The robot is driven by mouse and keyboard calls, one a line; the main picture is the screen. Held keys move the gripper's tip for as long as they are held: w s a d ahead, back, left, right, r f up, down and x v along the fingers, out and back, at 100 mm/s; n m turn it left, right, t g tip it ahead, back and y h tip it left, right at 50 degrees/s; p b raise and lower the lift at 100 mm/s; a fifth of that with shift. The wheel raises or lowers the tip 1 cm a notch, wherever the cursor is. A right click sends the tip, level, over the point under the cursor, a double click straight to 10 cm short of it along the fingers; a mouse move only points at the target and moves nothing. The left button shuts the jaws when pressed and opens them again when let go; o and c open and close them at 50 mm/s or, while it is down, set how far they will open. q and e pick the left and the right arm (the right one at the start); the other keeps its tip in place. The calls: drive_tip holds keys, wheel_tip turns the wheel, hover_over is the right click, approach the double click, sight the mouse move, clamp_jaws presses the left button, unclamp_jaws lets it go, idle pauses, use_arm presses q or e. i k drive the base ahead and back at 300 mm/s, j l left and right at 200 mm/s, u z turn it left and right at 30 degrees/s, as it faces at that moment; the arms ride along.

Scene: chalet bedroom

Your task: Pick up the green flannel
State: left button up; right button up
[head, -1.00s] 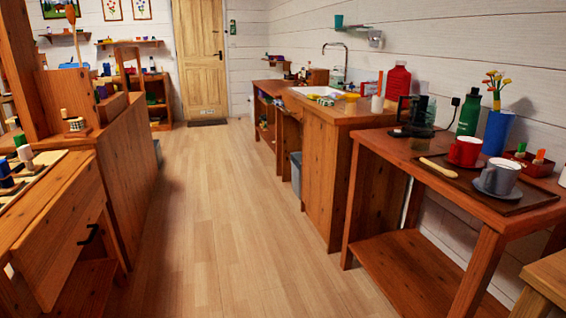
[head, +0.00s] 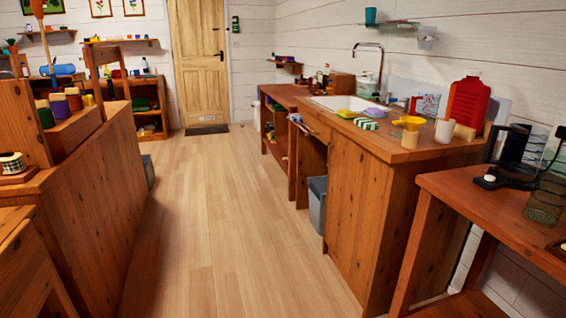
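A small green-and-white patterned piece (head: 366,124) lies on the counter in front of the sink; I cannot tell whether it is the flannel. A dark green thing (head: 140,104) sits on a shelf of the low unit at the back left, too small to make out. Neither of my grippers is in view.
Clear wooden floor runs down the middle to the door (head: 200,62). The sink counter (head: 385,145) holds a yellow item (head: 411,123), a white cup (head: 444,132) and a red container (head: 467,102). A grey bin (head: 317,203) stands under it. A wooden bench (head: 95,200) borders the left.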

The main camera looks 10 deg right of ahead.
sight(367, 124)
drive_tip(key=i+z, duration=0.4)
drive_tip(key=i+j+z, duration=0.2)
drive_tip(key=i+z, duration=0.2)
drive_tip(key=i+j+z, duration=0.45)
drive_tip(key=i+j, duration=0.2)
drive_tip(key=j, duration=0.15)
drive_tip(key=i+j+z, duration=0.1)
drive_tip(key=j, duration=0.25)
drive_tip(key=i+j, duration=0.3)
drive_tip(key=i+j+z, duration=0.15)
drive_tip(key=j, duration=0.25)
drive_tip(key=i+j, duration=0.25)
drive_tip(key=j+z, duration=0.05)
drive_tip(key=j, duration=0.05)
